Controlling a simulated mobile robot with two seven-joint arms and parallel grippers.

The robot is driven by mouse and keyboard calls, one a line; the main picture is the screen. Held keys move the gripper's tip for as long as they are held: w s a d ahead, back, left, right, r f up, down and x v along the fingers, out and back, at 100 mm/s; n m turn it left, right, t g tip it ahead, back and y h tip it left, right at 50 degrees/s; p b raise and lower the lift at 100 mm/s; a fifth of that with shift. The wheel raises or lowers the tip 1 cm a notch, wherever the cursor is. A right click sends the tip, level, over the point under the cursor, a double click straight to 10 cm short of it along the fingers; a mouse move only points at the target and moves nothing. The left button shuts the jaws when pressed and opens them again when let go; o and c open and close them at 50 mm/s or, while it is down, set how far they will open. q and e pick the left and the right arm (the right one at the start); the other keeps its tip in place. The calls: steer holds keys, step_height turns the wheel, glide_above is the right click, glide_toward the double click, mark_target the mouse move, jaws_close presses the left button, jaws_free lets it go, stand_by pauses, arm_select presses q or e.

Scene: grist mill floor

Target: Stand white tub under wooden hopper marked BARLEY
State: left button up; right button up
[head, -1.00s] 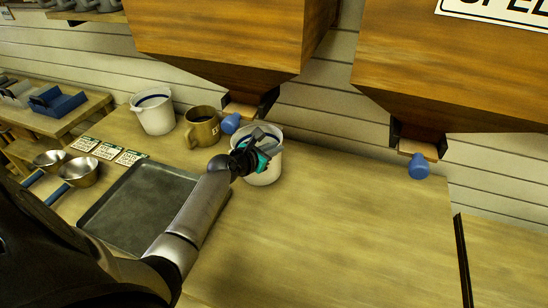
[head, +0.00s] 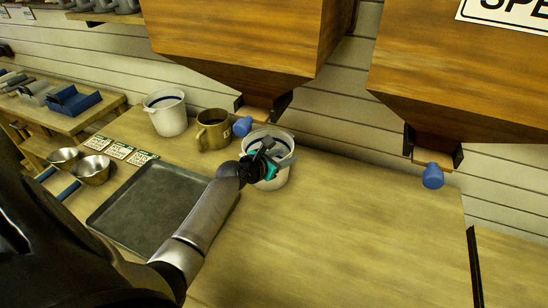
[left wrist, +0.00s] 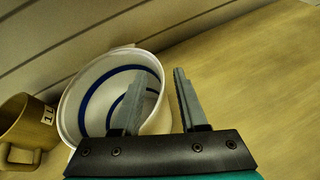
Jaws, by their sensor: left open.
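A white tub (head: 275,183) with a blue band inside stands on the bench, in front of the left wooden hopper's (head: 240,35) spout. It also shows in the left wrist view (left wrist: 75,110). A second white tub (head: 168,120) stands further left. My left gripper (head: 272,158) is open at the nearer tub's rim. In the left wrist view (left wrist: 158,92), one finger is over the tub's mouth and the other is outside its wall. A right wooden hopper (head: 460,75) carries a cut-off sign reading "SPEL". No BARLEY marking shows. My right gripper is out of view.
A brown mug (head: 212,135) stands left of the nearer tub. A dark tray (head: 150,210), small cards (head: 120,150) and metal scoops (head: 92,170) lie to the left. Blue knobs (head: 433,176) hang under the hoppers. The bench right of the tub is clear.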

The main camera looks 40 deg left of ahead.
arm_select(q)
steer(key=p+v, duration=0.3)
steer(key=v, duration=0.8)
steer(key=shift+s, duration=0.25)
steer(key=shift+a+r, duration=0.1)
